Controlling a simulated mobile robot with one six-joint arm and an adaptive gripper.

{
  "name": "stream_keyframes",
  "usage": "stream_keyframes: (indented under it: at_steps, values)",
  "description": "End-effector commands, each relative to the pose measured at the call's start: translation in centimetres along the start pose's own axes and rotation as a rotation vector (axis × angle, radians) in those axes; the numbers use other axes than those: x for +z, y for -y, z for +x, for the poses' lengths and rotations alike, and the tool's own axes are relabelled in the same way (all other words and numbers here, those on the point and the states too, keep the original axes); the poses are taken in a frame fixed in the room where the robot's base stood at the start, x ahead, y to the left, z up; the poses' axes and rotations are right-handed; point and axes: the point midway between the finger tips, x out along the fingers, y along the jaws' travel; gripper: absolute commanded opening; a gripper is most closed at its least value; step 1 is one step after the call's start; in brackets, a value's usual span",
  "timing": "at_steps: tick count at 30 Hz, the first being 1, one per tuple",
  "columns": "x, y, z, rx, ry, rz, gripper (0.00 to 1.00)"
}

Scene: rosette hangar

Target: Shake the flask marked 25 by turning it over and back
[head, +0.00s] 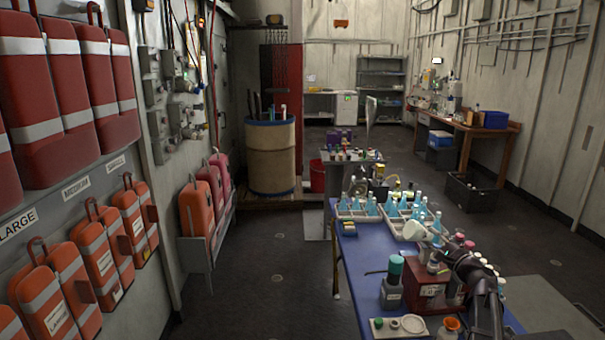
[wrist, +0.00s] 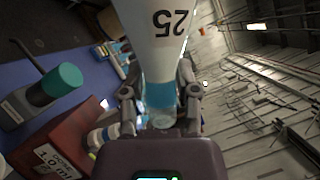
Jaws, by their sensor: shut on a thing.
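The flask marked 25 (wrist: 168,40) is held at its narrow end between the fingers of my gripper (wrist: 160,95). The number reads upside down in the wrist view. A blue part shows at the narrow end between the fingers; whether it is liquid or a stopper I cannot tell. In the head view the flask (head: 415,231) is a pale shape above the blue table, tipped well over, with its wide end towards the left. My gripper (head: 441,240) is on its right side there.
Flasks with blue contents (head: 372,205) stand in trays at the back of the blue table (head: 360,262). Below the arm are a teal-capped bottle (head: 393,284), also in the wrist view (wrist: 42,95), and a dark red box (head: 425,293). A grey panel (head: 395,326) lies in front.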

Motion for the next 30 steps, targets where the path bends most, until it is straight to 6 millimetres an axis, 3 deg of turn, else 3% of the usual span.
stream_keyframes:
  at_steps: [11, 24, 30]
  values:
    - [0.07, 0.24, 0.05, 0.016, -0.001, -0.037, 0.0]
    - [0.21, 0.47, 0.09, 0.195, 0.0, -0.47, 0.0]
    - [0.07, 0.14, 0.03, 0.238, 0.0, -0.574, 0.0]
